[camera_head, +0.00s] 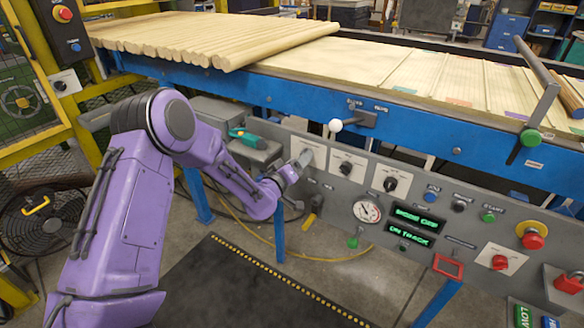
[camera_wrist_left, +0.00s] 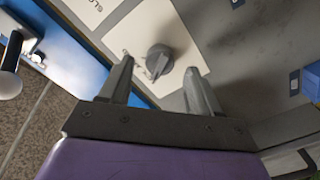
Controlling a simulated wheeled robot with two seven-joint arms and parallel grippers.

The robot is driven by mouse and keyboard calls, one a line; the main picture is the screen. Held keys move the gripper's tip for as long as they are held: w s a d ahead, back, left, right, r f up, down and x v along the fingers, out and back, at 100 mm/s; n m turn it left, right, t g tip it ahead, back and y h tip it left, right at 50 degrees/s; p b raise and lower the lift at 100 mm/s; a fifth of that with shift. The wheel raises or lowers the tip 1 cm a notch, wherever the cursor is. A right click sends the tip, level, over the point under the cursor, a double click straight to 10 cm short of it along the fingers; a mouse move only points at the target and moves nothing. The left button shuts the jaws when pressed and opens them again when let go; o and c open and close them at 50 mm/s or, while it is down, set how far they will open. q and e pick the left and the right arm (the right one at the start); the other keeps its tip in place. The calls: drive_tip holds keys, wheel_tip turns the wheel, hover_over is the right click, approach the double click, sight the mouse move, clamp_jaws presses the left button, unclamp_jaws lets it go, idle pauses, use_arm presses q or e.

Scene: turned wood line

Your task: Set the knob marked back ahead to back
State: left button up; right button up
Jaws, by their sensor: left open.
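My left gripper (camera_head: 300,161) is at the left end of the grey control panel (camera_head: 330,186), by the leftmost pale label plate (camera_head: 314,150). The left wrist view shows my open fingers (camera_wrist_left: 158,76) on either side of a dark grey rotary knob (camera_wrist_left: 158,60) on a cream plate. The knob looks apart from both fingers and nothing is held. Its pointer wing slants a little in the picture. The plate's marking is too small to read, so I cannot confirm it says back ahead. In the head view my gripper hides this knob. My right gripper is not in view.
Two black knobs (camera_head: 346,167) (camera_head: 390,184) sit to the right on the panel, then a gauge (camera_head: 367,211), green displays (camera_head: 416,218) and red buttons (camera_head: 532,240). A white-balled lever (camera_head: 335,125) stands above. Wooden rods (camera_head: 200,40) lie on the blue line.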

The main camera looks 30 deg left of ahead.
use_arm(q)
drive_tip(key=s, duration=0.9)
drive_tip(key=s+d+f+g+y+p, duration=0.3)
drive_tip(key=s+f+g, duration=0.5)
drive_tip(key=s+f, duration=0.65)
drive_tip(key=s+d+f+m+g+p, duration=0.1)
drive_tip(key=s+f+g+p, duration=0.1)
drive_tip(key=s, duration=0.8)
drive_tip(key=s+d+f+m+g+p, duration=0.1)
drive_tip(key=s+f+g, duration=0.3)
drive_tip(key=s, duration=0.6)
drive_tip(key=shift+f+g+p, duration=0.4)
drive_tip(key=shift+p, duration=0.15)
